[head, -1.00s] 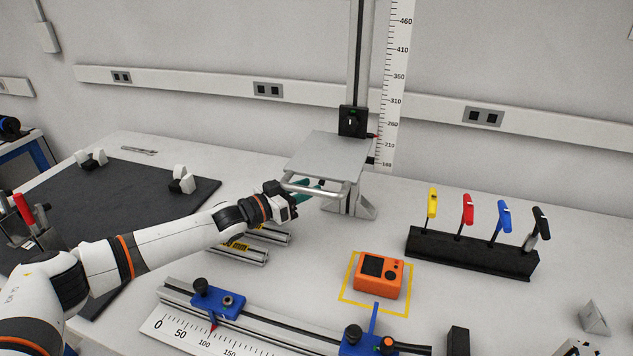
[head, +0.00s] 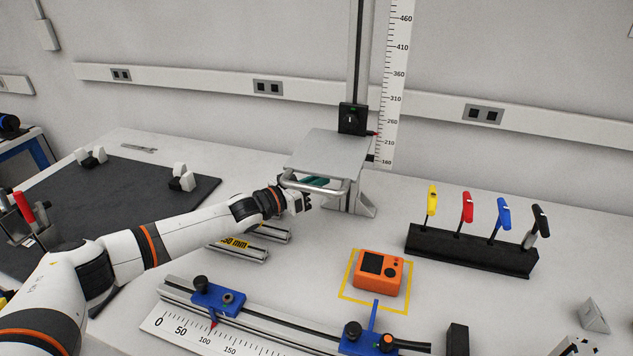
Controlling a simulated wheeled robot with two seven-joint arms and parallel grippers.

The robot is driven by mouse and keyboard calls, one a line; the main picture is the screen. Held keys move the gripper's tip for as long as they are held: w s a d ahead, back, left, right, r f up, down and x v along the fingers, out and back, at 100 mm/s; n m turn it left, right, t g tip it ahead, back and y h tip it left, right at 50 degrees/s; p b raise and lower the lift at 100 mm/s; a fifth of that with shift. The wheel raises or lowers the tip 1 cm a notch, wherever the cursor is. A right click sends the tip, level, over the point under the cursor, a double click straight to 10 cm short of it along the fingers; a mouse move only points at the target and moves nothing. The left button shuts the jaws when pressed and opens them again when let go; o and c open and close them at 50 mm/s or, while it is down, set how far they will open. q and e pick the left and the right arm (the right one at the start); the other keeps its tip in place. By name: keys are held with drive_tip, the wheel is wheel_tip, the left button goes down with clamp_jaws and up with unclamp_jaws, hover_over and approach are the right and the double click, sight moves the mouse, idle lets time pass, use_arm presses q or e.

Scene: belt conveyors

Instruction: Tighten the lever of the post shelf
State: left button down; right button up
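The post shelf has a grey plate (head: 325,148) with a curved metal handle (head: 318,191) at its front, carried on a tall vertical post (head: 361,50). A black clamp block (head: 352,119) sits on the post just above the plate. My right gripper is not in view.
A vertical scale (head: 397,70) stands beside the post, with a red pointer near 210. An orange device (head: 379,274) sits in a yellow square. A black rack (head: 470,252) holds several coloured-handle tools at right. A blue-clamped rail (head: 285,318) lies in front.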

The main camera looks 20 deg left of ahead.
use_arm(q)
drive_tip(key=shift+w+f+m+t+b, duration=0.25)
drive_tip(key=shift+f+b, duration=0.2)
drive_tip(key=shift+b, duration=0.55)
drive_tip(key=shift+r+t+h, duration=0.2)
drive_tip(key=shift+t+h, duration=0.05)
drive_tip(key=shift+h, duration=0.05)
drive_tip(key=c, duration=1.4)
unclamp_jaws()
drive_tip(key=shift+c, duration=0.2)
drive_tip(key=b+v, duration=0.1)
drive_tip(key=v, duration=0.9)
drive_tip(key=shift+s+a, duration=0.25)
drive_tip(key=shift+a, duration=0.05)
drive_tip(key=shift+s+a, duration=0.3)
drive_tip(key=shift+s, duration=0.2)
drive_tip(key=shift+c, duration=0.2)
